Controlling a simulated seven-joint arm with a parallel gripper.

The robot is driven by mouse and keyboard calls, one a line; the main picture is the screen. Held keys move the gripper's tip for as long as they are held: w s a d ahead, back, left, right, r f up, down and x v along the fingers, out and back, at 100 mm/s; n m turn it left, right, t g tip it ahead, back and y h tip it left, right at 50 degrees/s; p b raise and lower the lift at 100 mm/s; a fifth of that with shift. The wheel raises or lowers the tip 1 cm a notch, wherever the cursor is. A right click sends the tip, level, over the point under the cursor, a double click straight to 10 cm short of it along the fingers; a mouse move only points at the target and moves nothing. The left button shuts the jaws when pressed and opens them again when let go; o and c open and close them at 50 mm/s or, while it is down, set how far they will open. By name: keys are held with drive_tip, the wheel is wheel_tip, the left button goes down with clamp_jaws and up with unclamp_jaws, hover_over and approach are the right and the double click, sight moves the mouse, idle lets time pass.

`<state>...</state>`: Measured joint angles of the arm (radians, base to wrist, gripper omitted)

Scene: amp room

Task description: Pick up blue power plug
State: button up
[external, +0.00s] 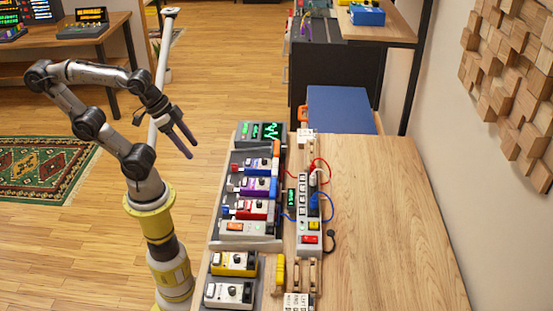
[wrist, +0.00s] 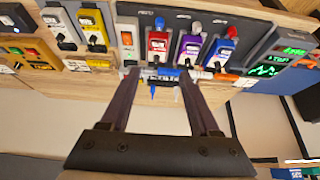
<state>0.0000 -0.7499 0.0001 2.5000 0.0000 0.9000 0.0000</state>
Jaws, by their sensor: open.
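A blue plug (external: 315,200) with a blue cable sits at the power strip (external: 303,215) on the wooden table in the external view. My gripper (external: 188,146) is well to the left of it, raised and beyond the table's left edge. Its two dark fingers are apart, with nothing held between them. In the wrist view my gripper (wrist: 160,74) is also open. A small blue piece (wrist: 168,72) shows between the fingertips, along the near edge of the pedal row; I cannot tell whether it is the plug.
Several colored pedals stand on a board left of the strip, including a yellow pedal (external: 234,263) in front. A green-lit display (external: 262,133) is at the back. The table's right side (external: 385,225) is clear. A wall (external: 475,170) bounds the right.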

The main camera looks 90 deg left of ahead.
drive_tip(key=w+r+m+g, duration=0.1)
drive_tip(key=w+r+m, duration=1.15)
drive_tip(key=w, duration=0.35)
drive_tip(key=m+g, duration=0.4)
drive_tip(key=m, duration=0.2)
hover_over(314, 196)
wheel_tip(314, 196, down, 12)
drive_tip(key=f, duration=0.1)
drive_tip(key=shift+n+g, duration=0.25)
drive_tip(key=shift+g, duration=0.05)
wheel_tip(314, 196, down, 12)
drive_tip(key=shift+w+d+f, duration=0.1)
drive_tip(key=shift+w+f, duration=0.05)
drive_tip(key=shift+f, duration=3.05)
